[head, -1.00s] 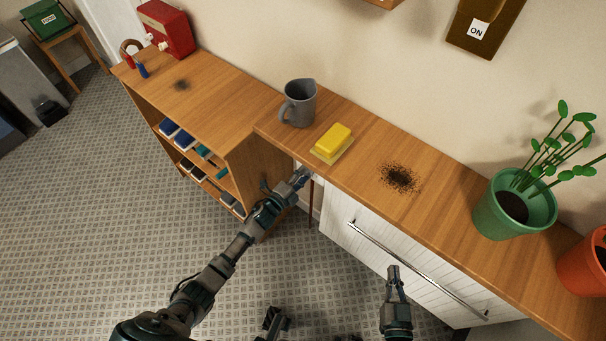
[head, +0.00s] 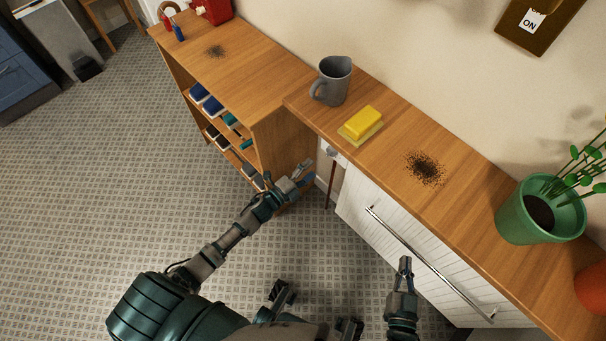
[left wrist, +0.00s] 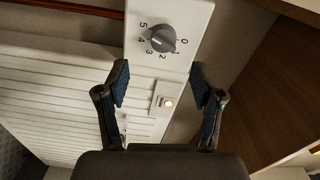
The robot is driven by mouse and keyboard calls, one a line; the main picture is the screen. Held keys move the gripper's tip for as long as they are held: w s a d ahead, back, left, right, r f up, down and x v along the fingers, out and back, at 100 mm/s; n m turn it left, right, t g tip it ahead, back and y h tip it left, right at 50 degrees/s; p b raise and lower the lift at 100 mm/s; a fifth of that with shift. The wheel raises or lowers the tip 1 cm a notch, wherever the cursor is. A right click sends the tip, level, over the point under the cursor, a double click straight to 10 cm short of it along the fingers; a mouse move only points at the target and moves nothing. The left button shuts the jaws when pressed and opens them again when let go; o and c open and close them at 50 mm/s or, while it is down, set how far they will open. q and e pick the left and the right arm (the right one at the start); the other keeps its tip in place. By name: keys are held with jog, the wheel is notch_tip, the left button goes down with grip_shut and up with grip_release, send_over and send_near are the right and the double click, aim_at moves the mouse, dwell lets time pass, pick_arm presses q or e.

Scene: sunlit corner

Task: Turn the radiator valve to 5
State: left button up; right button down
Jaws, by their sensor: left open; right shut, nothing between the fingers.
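The radiator valve (left wrist: 161,38) is a grey knob on a white panel (left wrist: 190,15), with numbers 0 to 5 around it. I cannot clearly tell which number its pointer faces. In the head view the valve (head: 333,152) shows small under the worktop edge. The radiator (head: 385,222) is white and slatted, with a metal rail in front. My left gripper (head: 306,172) is open and empty, left of the valve and apart from it. In the left wrist view its fingers (left wrist: 158,85) stand apart below the knob. My right gripper (head: 405,265) is shut and empty before the rail.
The worktop (head: 385,140) overhangs the radiator and carries a grey jug (head: 335,82), a yellow sponge (head: 362,123) and a green plant pot (head: 520,220). A wooden shelf unit (head: 285,135) stands close left of the valve. A lit button (left wrist: 168,102) sits below the knob.

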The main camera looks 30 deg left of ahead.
pick_arm(q)
jog(key=shift+v, duration=1.65)
